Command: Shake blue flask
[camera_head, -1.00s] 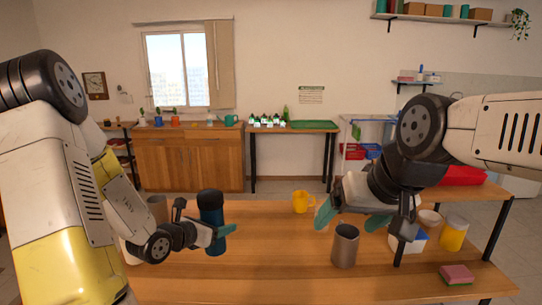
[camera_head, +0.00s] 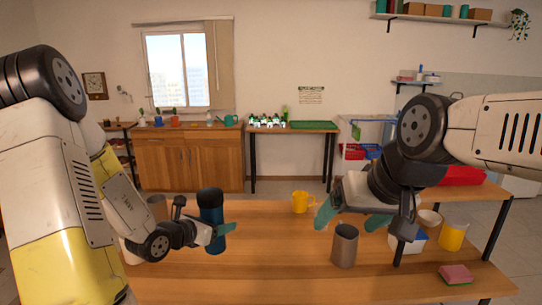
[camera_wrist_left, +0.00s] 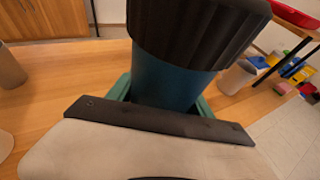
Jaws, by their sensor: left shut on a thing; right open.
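The blue flask (camera_head: 212,216) has a dark, ridged cap and a teal-blue body. It stands upright at the left part of the wooden table in the head view. My left gripper (camera_head: 222,232) is shut around its body, with green fingers on either side. In the left wrist view the flask (camera_wrist_left: 168,82) rises close in front of the camera, and the left gripper (camera_wrist_left: 160,98) holds it below the cap. I cannot tell whether its base touches the table. My right gripper (camera_head: 348,218) is open and empty above the right part of the table.
A grey metal cup (camera_head: 344,246) stands below my right gripper. A yellow mug (camera_head: 302,202) is behind it. A yellow canister (camera_head: 453,235), a white bowl (camera_head: 429,217) and a pink sponge (camera_head: 455,274) are at the right. The front middle of the wooden table (camera_head: 270,275) is clear.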

